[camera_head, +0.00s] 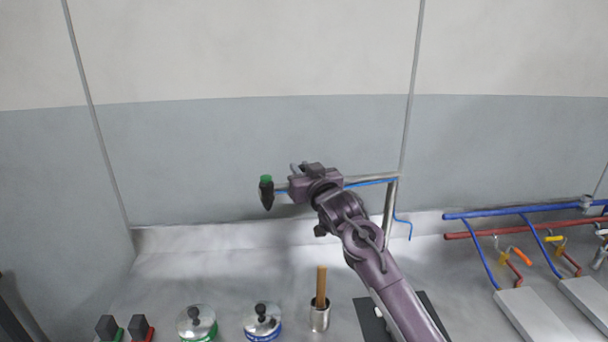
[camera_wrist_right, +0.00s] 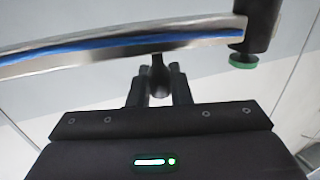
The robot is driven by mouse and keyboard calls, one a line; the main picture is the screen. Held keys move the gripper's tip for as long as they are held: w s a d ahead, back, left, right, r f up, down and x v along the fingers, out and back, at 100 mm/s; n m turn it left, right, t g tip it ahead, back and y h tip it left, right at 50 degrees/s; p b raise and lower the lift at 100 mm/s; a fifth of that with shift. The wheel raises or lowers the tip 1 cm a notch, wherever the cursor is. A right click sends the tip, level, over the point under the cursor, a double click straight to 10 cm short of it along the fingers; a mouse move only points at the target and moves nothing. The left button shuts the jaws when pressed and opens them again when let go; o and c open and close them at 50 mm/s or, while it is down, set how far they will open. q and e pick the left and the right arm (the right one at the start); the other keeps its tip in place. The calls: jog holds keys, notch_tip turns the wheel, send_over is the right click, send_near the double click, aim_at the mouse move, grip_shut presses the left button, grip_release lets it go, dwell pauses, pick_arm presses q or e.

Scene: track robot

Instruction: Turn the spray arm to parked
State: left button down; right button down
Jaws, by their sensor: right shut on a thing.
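The spray arm (camera_head: 370,180) is a metal bar with a blue hose along it. It reaches left from the top of an upright metal post (camera_head: 389,212) and ends in a black nozzle (camera_head: 266,195) with a green cap. My right gripper (camera_head: 303,171) is at the bar close to the nozzle end and hides part of it. In the right wrist view the bar (camera_wrist_right: 100,55) crosses above my fingers (camera_wrist_right: 158,88), which are shut on a thin dark piece under it. The nozzle (camera_wrist_right: 262,25) is at the upper right there. My left gripper is not in view.
Two round lidded pots (camera_head: 198,322) (camera_head: 262,321) and a metal cup (camera_head: 319,315) with a wooden stick stand on the metal counter. Blue and red rails (camera_head: 520,210) with hooks are at the right. A grey wall stands behind. The counter's back left is clear.

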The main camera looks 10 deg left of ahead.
jog(key=shift+r, duration=0.15)
jog(key=c, duration=1.6)
grip_release()
jog(key=shift+o, duration=1.1)
jog(key=shift+w+a, duration=0.1)
jog(key=b+v, duration=0.2)
jog(key=v, duration=0.5)
jog(key=shift+s+d, duration=0.2)
jog(key=shift+s, duration=0.1)
jog(key=shift+f, duration=0.2)
